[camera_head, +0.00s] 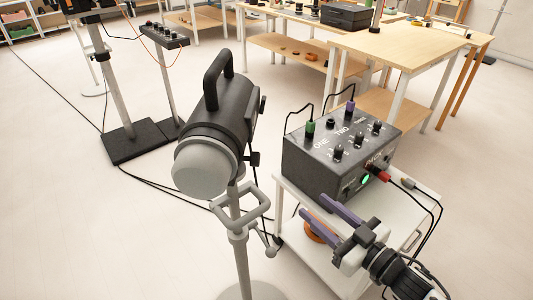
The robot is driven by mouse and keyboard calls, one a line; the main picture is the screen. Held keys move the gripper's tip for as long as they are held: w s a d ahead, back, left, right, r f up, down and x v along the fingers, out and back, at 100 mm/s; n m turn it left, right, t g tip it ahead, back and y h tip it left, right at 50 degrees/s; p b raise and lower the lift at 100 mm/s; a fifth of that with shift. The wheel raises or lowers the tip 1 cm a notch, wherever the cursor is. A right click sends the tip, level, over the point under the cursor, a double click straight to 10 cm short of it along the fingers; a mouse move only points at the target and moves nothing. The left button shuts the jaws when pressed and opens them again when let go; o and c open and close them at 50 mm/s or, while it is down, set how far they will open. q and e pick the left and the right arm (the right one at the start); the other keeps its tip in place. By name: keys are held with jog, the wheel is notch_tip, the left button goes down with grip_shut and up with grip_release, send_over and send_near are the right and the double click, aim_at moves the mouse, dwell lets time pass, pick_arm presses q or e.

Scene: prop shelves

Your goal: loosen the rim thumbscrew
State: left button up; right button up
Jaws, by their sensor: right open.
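A dark stage lamp (218,115) with a top handle and a pale grey front cap (200,170) stands on a grey stand (240,245) left of centre. A small black knob (254,159) sticks out on its right side near the front rim; it may be the rim thumbscrew, but I cannot tell for sure. My right gripper (313,206) comes in from the lower right with its two purple fingers apart and empty. It is right of the lamp and below the knob in the picture, touching neither. My left gripper is not in view.
A white cart (290,195) carries a dark control box (340,150) with knobs, plugs and cables, close behind my right gripper. An orange ring (314,232) shows partly behind the fingers. Wooden tables (400,45) stand at the back. Cables cross the floor at left.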

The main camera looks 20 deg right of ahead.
notch_tip(320, 180, up, 13)
jog(key=w+a+n+g+y, duration=0.1)
jog(key=n+g+y, duration=0.1)
jog(key=n+y, duration=0.55)
jog(key=n+g+y, duration=0.4)
jog(key=n+g, duration=0.1)
jog(key=g, duration=0.2)
send_near(259, 158)
jog(key=shift+h, duration=0.25)
jog(key=x, duration=0.7)
jog(key=shift+w+a+r+p, duration=0.1)
jog(key=shift+w+p, duration=0.05)
jog(key=shift+p, duration=0.2)
jog(key=shift+w+a+m, duration=0.1)
jog(key=shift+a+m, duration=0.15)
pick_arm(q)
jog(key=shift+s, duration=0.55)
pick_arm(e)
jog(key=shift+w+a, duration=0.1)
jog(key=shift+a, duration=0.05)
jog(key=c, duration=1.1)
